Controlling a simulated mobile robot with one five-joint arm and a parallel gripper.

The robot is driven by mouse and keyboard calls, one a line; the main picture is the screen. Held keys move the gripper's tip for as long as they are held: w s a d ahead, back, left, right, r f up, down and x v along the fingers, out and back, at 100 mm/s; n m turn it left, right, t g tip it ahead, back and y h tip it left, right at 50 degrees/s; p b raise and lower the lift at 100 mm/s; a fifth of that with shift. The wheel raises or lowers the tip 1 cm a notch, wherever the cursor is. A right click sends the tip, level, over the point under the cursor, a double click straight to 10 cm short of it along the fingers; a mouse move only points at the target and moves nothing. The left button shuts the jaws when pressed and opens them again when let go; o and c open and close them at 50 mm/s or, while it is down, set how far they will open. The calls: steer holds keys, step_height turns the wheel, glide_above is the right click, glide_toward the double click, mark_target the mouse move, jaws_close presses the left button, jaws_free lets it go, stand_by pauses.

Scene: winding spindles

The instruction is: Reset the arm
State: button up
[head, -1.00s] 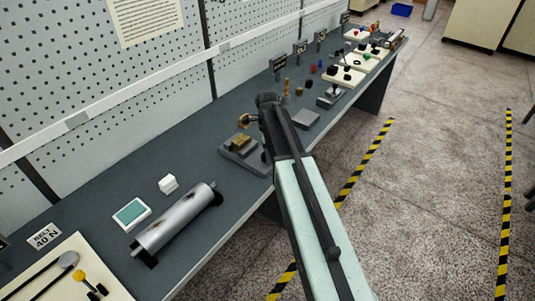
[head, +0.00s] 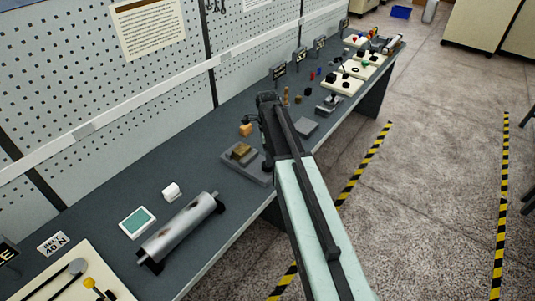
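My arm reaches up from the bottom of the head view over the front of the grey workbench (head: 95,208). My gripper (head: 254,118) is dark and small at its far end, partly hidden by the arm itself. It hangs over the bench near a small orange block (head: 246,130) and a grey fixture (head: 238,166) with a brass piece (head: 241,150) on it. I see nothing held, but its fingers are too small and hidden to tell open from shut.
A metal roller (head: 180,230) on black supports lies at the near left, beside a green-screened box (head: 137,222) and a small white piece (head: 171,190). A cream tray (head: 60,285) holds tools. Fixtures and signs fill the far bench. The floor (head: 430,200) at right is open.

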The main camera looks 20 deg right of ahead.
step_height(320, 180, up, 3)
steer(key=shift+f+p, duration=0.2)
steer(key=shift+p, duration=0.4)
steer(key=shift+f, duration=0.15)
steer(key=shift+a+f+b, duration=0.25)
steer(key=shift+b, duration=0.15)
steer(key=s+a+f+n+b, duration=0.1)
steer(key=s+a+n, duration=0.2)
steer(key=s+n, duration=0.6)
steer(key=s+a+f+n+b, duration=0.2)
steer(key=s+n, duration=0.6)
steer(key=n, duration=0.3)
steer(key=shift+s+a, duration=0.35)
steer(key=shift+a, duration=0.05)
